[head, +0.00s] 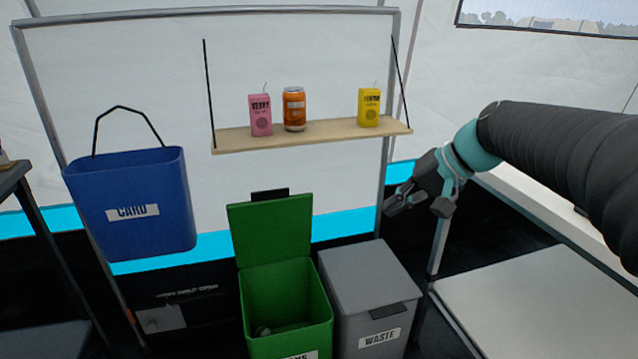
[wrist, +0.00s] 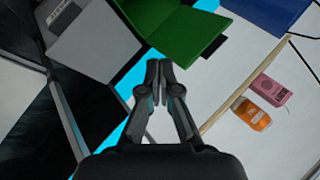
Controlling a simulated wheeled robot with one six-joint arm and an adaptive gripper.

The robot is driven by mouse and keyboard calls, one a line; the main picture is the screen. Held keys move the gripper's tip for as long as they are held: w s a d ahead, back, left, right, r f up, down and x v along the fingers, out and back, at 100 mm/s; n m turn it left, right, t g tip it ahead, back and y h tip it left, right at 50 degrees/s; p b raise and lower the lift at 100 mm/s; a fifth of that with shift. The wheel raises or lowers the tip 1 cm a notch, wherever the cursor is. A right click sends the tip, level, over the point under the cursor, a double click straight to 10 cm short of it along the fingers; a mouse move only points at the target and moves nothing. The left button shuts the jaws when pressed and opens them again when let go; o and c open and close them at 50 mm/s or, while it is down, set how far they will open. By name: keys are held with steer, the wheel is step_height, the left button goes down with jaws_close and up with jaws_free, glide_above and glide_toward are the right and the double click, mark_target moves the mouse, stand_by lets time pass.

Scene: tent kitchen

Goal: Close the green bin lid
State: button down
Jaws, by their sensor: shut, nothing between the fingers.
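The green bin (head: 287,295) stands on the floor, open at the top. Its green lid (head: 270,230) is raised upright at the back, with a dark handle (head: 269,195) on its upper edge. Something small and pale lies inside the bin. My gripper (head: 392,205) is to the right of the lid, apart from it, above and behind the grey bin. In the wrist view my gripper (wrist: 158,64) is shut and empty, and the green lid (wrist: 179,30) shows beyond the fingertips.
A grey waste bin (head: 370,285) with its lid down stands right of the green bin. A blue card bin (head: 130,205) hangs at left. A wooden shelf (head: 230,139) holds a pink carton (head: 260,115), an orange can (head: 294,108) and a yellow carton (head: 369,106). A white table (head: 545,305) is at right.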

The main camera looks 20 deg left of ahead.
steer(key=w+a+f+n+g+y+b, duration=0.1)
steer(key=w+a+f+n+g+y, duration=0.25)
steer(key=w+a, duration=0.65)
steer(key=w+a+f+g+y+b, duration=0.2)
steer(key=w+a+f+y, duration=0.45)
steer(key=w, duration=0.65)
steer(key=shift+g, duration=0.25)
steer(key=shift+s+a+r+b, duration=0.15)
steer(key=shift+s+a, duration=0.8)
steer(key=shift+a, duration=0.55)
steer(key=shift+s+a+r+b, duration=0.15)
steer(key=shift+s+a, duration=0.75)
steer(key=shift+a, duration=0.65)
steer(key=shift+s+a+r+b, duration=0.15)
steer(key=shift+s+a, duration=0.8)
steer(key=shift+a, duration=0.55)
